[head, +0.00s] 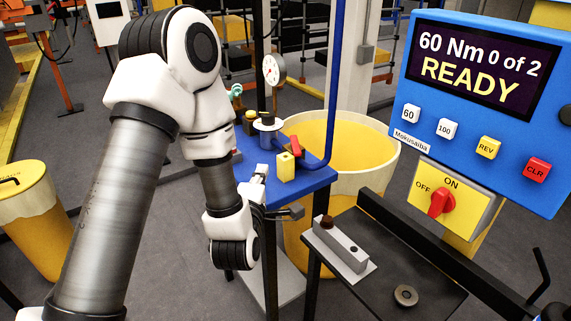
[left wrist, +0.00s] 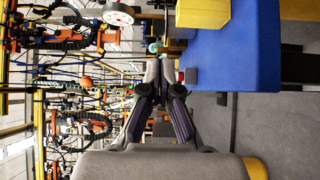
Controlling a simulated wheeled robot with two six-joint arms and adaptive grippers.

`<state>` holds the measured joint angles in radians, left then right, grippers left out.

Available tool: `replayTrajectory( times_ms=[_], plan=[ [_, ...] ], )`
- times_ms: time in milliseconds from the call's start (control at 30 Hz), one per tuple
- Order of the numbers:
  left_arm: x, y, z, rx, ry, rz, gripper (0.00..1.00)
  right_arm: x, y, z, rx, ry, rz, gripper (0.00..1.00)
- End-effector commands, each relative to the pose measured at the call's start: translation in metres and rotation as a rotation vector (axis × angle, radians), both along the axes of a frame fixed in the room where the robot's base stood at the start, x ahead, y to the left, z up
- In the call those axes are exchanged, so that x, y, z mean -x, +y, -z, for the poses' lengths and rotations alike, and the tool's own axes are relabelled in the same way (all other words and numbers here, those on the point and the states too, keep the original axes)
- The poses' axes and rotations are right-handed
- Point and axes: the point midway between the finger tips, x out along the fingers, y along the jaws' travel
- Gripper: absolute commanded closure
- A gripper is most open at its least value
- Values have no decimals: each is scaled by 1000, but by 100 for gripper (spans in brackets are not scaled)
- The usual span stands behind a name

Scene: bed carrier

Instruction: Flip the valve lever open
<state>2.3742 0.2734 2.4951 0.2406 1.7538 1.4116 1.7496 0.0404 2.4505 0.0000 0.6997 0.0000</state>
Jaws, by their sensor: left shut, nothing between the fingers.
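The red valve lever (head: 296,146) sits on the blue pipe fitting at the back right of the small blue table (head: 312,181). It looks tilted, and its exact angle is too small to tell. My left gripper (head: 262,170) is at the table's left front edge, in front of and left of the lever and apart from it. The gripper also shows in the left wrist view (left wrist: 164,66), with its fingers together and empty beside the blue table (left wrist: 235,50). I cannot make out the lever in that view. My right gripper is not in view.
A yellow block (head: 286,167) stands on the table between my gripper and the lever. A round gauge (head: 273,69) rises behind. A blue pipe (head: 331,90) runs up at the right. A yellow bin (head: 370,155) and a blue control panel (head: 480,100) stand to the right.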

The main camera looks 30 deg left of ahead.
Motion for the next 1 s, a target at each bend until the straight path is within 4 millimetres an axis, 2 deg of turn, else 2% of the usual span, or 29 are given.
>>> replayTrajectory(
  times_ms=[33, 300, 333, 367, 633, 800, 1000],
  plan=[
    [-3, 2, 11, 2, -8, -2, 100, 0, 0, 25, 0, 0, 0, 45],
    [-10, 5, 7, 4, -7, 13, 100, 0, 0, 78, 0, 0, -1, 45],
    [-18, 8, -2, 5, -3, 11, 100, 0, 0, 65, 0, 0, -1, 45],
    [-25, 11, -3, 5, -3, 10, 100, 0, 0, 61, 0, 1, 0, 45],
    [-79, 36, -3, 1, -2, 11, 100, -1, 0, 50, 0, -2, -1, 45],
    [-95, 11, -2, -3, 0, 16, 100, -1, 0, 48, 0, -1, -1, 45],
    [-102, 3, -1, 2, 0, 13, 100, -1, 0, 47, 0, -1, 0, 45]
  ],
)
